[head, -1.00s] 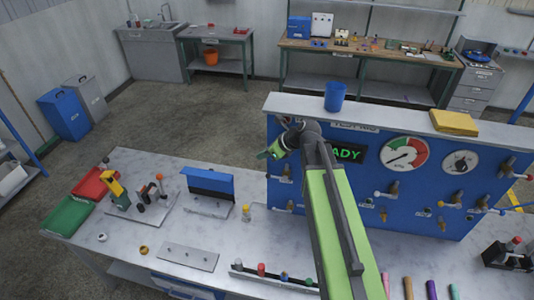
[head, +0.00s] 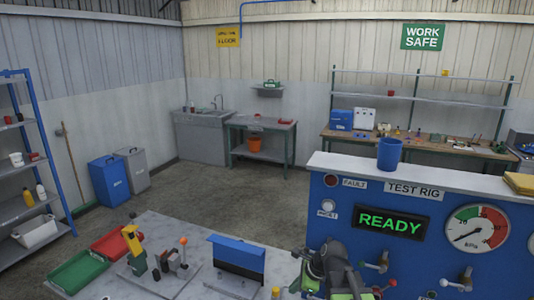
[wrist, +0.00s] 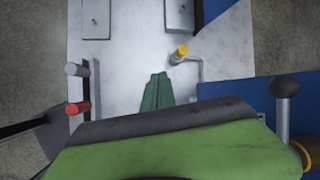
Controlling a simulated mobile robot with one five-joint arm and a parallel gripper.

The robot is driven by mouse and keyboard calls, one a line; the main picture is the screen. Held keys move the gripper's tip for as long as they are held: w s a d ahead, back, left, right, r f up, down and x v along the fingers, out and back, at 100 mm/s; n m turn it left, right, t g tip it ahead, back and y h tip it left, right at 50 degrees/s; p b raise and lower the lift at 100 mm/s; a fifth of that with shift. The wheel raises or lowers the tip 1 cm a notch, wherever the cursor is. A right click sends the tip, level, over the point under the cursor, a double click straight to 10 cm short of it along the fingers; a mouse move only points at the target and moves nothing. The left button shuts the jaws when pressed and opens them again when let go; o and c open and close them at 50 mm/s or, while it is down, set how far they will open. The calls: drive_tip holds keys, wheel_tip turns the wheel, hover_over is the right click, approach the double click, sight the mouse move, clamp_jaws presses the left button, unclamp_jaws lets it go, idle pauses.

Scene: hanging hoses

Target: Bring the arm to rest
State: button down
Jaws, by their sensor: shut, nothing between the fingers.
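My gripper (wrist: 157,88) shows in the wrist view as two green fingers held together, with nothing between them. It points over the pale bench top (wrist: 125,60), apart from the fittings around it. In the head view my arm shows only at the bottom, in front of the test rig (head: 420,225); the fingers cannot be made out clearly there. The rig's display reads READY (head: 390,223).
In the wrist view a yellow-capped peg (wrist: 181,51) stands just beyond the fingers. A red-ended post (wrist: 77,107) is at left and a black-knobbed lever (wrist: 284,88) at right. A blue cup (head: 390,154) stands on the rig. Green (head: 82,272) and red (head: 109,244) trays lie at the bench's left.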

drive_tip(key=s+d+f+n+g+h+b, duration=0.2)
drive_tip(key=s+d+f+n, duration=0.5)
drive_tip(key=n, duration=1.2)
drive_tip(key=s+f+g+h, duration=0.1)
drive_tip(key=s+f+h, duration=0.1)
drive_tip(key=s, duration=0.1)
drive_tip(key=shift+s+d+n+g+h, duration=0.2)
drive_tip(key=shift+n+g+h, duration=0.1)
drive_tip(key=shift+n, duration=0.1)
